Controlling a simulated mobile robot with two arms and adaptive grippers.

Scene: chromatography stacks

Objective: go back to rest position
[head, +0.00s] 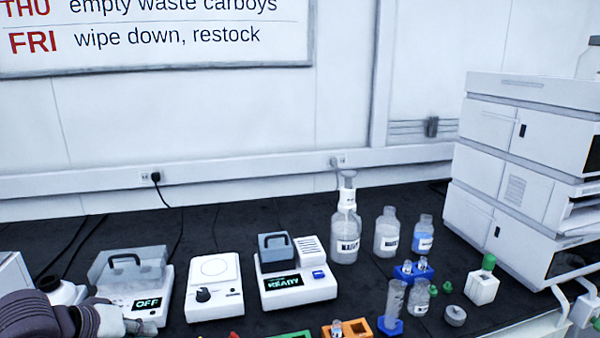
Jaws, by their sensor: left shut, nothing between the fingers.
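My left arm comes in at the bottom left, and its gripper (142,327) is shut and empty. The fingertips are at the front of a white device with a grey lidded top (130,270) whose display reads OFF. I cannot tell whether they touch it. My right gripper is not in view.
On the black bench (270,222) stand a white knob device (214,288), a device reading READY (297,285), and several bottles, one being a tall clear bottle (345,225). Small vials and coloured racks crowd the front. A chromatography stack (525,180) stands at the right. The bench's back strip is mostly clear.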

